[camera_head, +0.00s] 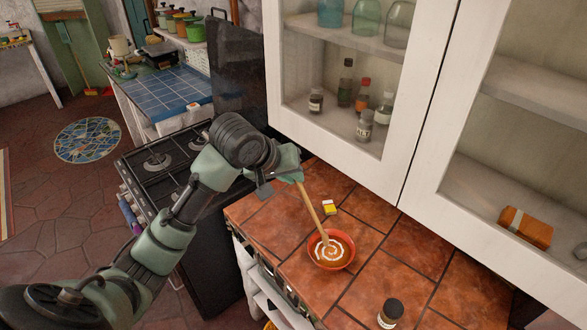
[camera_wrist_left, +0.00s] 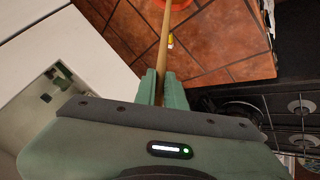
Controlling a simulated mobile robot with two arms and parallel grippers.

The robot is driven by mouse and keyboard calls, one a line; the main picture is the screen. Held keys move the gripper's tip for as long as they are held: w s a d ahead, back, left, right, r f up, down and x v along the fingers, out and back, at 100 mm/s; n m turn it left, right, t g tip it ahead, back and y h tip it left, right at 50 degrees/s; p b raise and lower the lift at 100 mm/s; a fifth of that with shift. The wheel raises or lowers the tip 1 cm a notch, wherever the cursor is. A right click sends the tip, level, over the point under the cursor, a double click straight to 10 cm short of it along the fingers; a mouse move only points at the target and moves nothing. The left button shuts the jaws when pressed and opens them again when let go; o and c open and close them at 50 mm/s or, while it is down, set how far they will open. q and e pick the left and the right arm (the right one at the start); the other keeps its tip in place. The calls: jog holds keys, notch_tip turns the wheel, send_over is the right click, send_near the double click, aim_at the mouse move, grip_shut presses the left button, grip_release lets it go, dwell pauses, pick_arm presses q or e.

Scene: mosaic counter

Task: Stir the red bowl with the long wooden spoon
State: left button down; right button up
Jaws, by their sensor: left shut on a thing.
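The red bowl (camera_head: 346,262) stands on the tiled counter and holds a brown-orange liquid with a white swirl. The long wooden spoon (camera_head: 311,208) slants down into it, and its lower end is hidden in the liquid. My left gripper (camera_head: 297,176) is shut on the upper part of the spoon handle, above and to the left of the bowl. In the left wrist view the spoon handle (camera_wrist_left: 164,50) runs up from between the two green fingers (camera_wrist_left: 160,88) to the bowl (camera_wrist_left: 178,3) at the top edge. My right gripper is not in view.
The terracotta counter (camera_head: 395,262) has a small yellow and white box (camera_head: 329,207) behind the bowl and a dark-capped jar (camera_head: 390,313) at the front. A white glass-fronted cabinet (camera_head: 425,100) overhangs the back. A black stove (camera_head: 160,165) stands left.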

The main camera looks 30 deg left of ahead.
aim_at(302, 192)
pick_arm(q)
jog(key=shift+w+d+f+b, duration=0.1)
jog(key=shift+d+f+b, duration=0.25)
jog(key=shift+f, duration=0.65)
jog(key=shift+w+d+f+b, duration=0.15)
jog(key=shift+d+f, duration=0.4)
jog(key=shift+f, duration=0.45)
jog(key=shift+s, duration=0.2)
